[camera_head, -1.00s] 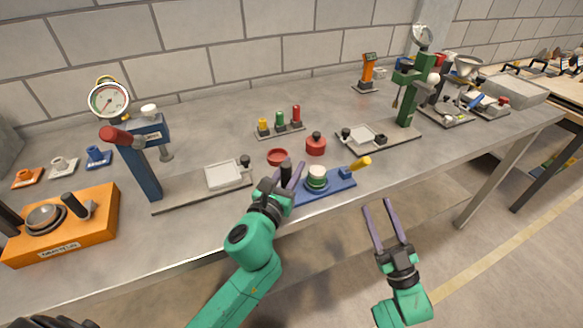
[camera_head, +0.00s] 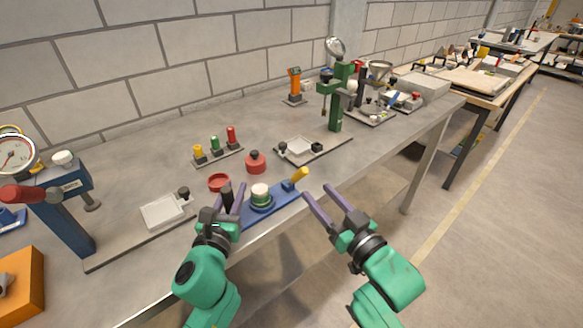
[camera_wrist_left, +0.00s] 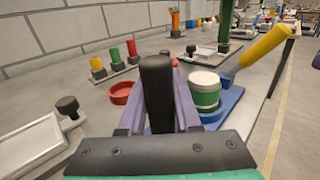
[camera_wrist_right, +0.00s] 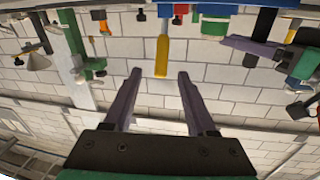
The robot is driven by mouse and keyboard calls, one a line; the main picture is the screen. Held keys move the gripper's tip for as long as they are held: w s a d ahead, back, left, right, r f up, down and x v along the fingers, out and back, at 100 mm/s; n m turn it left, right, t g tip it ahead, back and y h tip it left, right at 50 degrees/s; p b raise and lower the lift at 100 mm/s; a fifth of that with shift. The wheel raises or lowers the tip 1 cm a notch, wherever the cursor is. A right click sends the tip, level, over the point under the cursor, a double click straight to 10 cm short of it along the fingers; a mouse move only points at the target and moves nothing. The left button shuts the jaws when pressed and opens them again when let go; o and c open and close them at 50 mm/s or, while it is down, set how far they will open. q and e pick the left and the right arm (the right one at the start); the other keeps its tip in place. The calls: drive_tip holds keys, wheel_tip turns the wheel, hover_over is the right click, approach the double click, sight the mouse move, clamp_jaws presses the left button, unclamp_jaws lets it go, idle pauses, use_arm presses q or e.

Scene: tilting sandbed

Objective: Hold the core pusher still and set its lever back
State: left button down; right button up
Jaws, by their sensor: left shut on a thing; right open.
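The core pusher has a blue base (camera_head: 284,199), a green-and-white round piece (camera_head: 261,195) on it, and a yellow lever (camera_head: 300,175) at its right end. A black upright grip (camera_wrist_left: 157,92) stands at its left end. My left gripper (camera_head: 232,196) is shut on this black grip, one finger on each side. My right gripper (camera_head: 316,193) is open and empty at the table's front edge, just short of the yellow lever. In the right wrist view, the yellow lever (camera_wrist_right: 161,57) lies ahead of the gap between the open fingers, apart from them.
A red lidded pot (camera_head: 256,163) and a red dish (camera_head: 218,182) sit behind the pusher. A rack of coloured plungers (camera_head: 217,153) stands farther back. A blue press (camera_head: 70,215) is at left, a green press (camera_head: 336,100) at back right. Open floor lies right of the table.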

sight(296, 177)
drive_tip(key=x, duration=1.1)
drive_tip(key=shift+w+a+f, duration=0.15)
drive_tip(key=shift+w+a, duration=0.1)
drive_tip(key=shift+a, duration=0.05)
clamp_jaws()
idle(0.8)
